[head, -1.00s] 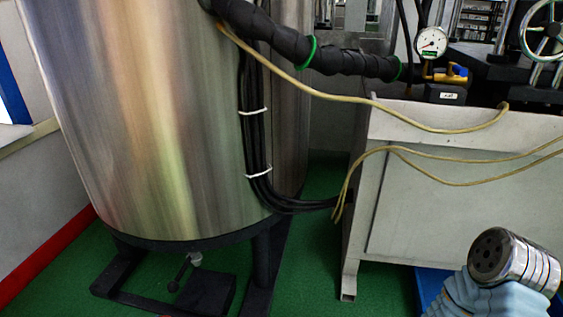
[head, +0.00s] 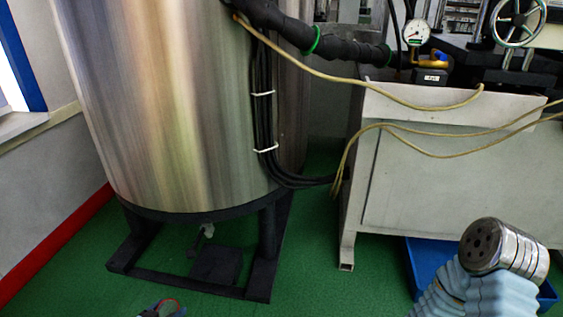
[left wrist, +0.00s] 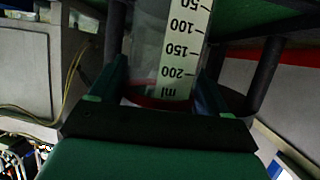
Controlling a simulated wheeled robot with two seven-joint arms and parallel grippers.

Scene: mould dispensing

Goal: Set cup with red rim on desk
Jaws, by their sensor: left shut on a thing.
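The clear cup with the red rim (left wrist: 148,55) fills the middle of the left wrist view. It has a pale scale strip with black "ml" numbers, which read upside down in relation to the rim's far end. My left gripper (left wrist: 158,85) is shut on the cup, one finger on each side, with the red rim close to the palm. In the head view, only part of the red rim (head: 171,302) and the tip of my left gripper (head: 152,311) show at the bottom edge. No desk surface is clearly seen. My right gripper is not recognisable in view.
A large steel tank (head: 170,110) on a black frame (head: 125,262) stands ahead. A grey cabinet (head: 440,185) with gauge, hoses and yellow cables stands right. A blue bin (head: 422,272) and a light-blue ribbed piece with a metal end (head: 482,246) are lower right. Green floor lies between.

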